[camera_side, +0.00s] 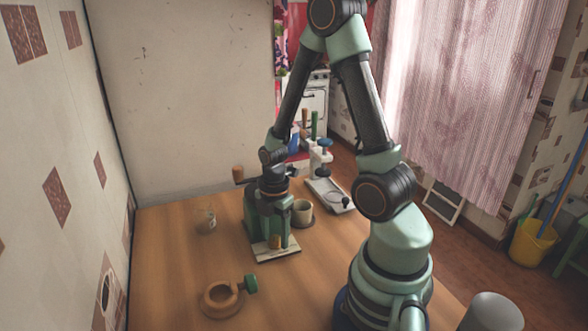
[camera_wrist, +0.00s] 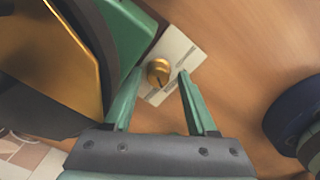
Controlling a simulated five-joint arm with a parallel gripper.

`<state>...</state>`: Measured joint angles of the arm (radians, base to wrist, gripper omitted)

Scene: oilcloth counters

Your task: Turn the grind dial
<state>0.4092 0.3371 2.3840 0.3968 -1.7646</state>
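The grind dial is a small round brass knob (camera_wrist: 158,72) on a pale plate (camera_wrist: 181,50) with grey marks in the wrist view. In the side view the dial (camera_side: 275,242) sits low at the front of a green grinder (camera_side: 253,213), on its pale base. My gripper (camera_wrist: 161,72) is open, with one green finger on each side of the dial in the wrist view. No contact shows, and the height gap cannot be told. In the side view my wrist hangs over the grinder and hides part of it.
A wooden ring with a green handle (camera_side: 222,299) lies at the front of the wooden table (camera_side: 170,270). A clear glass (camera_side: 205,219) stands left of the grinder. A white stand (camera_side: 319,165) is behind.

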